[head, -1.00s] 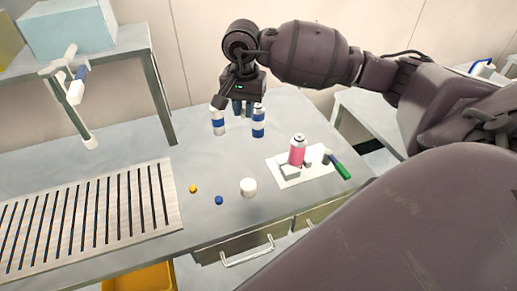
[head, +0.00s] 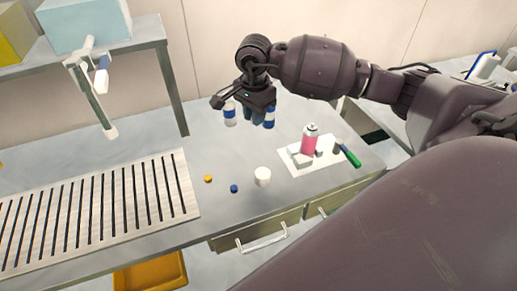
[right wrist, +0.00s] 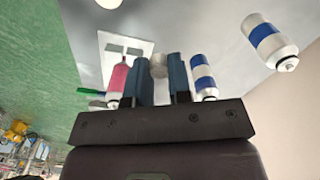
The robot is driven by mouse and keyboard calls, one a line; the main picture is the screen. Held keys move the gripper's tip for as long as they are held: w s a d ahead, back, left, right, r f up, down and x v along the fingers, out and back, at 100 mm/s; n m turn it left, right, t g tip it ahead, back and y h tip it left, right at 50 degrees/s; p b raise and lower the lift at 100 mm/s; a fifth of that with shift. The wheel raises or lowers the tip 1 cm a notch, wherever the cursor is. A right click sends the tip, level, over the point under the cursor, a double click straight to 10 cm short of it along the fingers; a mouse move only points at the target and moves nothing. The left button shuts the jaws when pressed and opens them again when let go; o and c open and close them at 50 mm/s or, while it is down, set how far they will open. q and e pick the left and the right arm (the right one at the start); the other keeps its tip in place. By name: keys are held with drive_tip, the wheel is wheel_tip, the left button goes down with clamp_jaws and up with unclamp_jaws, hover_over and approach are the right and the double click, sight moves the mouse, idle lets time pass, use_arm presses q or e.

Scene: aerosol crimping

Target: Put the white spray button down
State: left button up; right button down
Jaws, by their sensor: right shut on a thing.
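My right gripper (head: 250,116) hangs over the table by two white-and-blue cans, the left can (head: 230,116) and the right can (head: 269,118). In the right wrist view its blue fingers (right wrist: 160,62) are shut on a small white piece, the white spray button (right wrist: 158,66). The button is hidden in the head view. Both cans also show in the right wrist view, one near the fingers (right wrist: 204,76) and one farther right (right wrist: 268,42). My left gripper is not in view.
A pink can (head: 310,140) and small blocks stand on a white sheet (head: 293,164) beside a green-handled tool (head: 350,155). A white cylinder (head: 262,177), yellow piece (head: 208,179) and blue piece (head: 234,189) lie nearer. A slatted rack (head: 95,215) fills the left. The table middle is free.

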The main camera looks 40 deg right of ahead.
sight(255, 160)
wheel_tip(255, 160, down, 15)
drive_tip(key=shift+r+p, duration=0.15)
drive_tip(key=shift+p, duration=0.35)
drive_tip(key=shift+f, duration=0.2)
drive_tip(key=shift+f, duration=0.15)
drive_tip(key=c, duration=1)
unclamp_jaws()
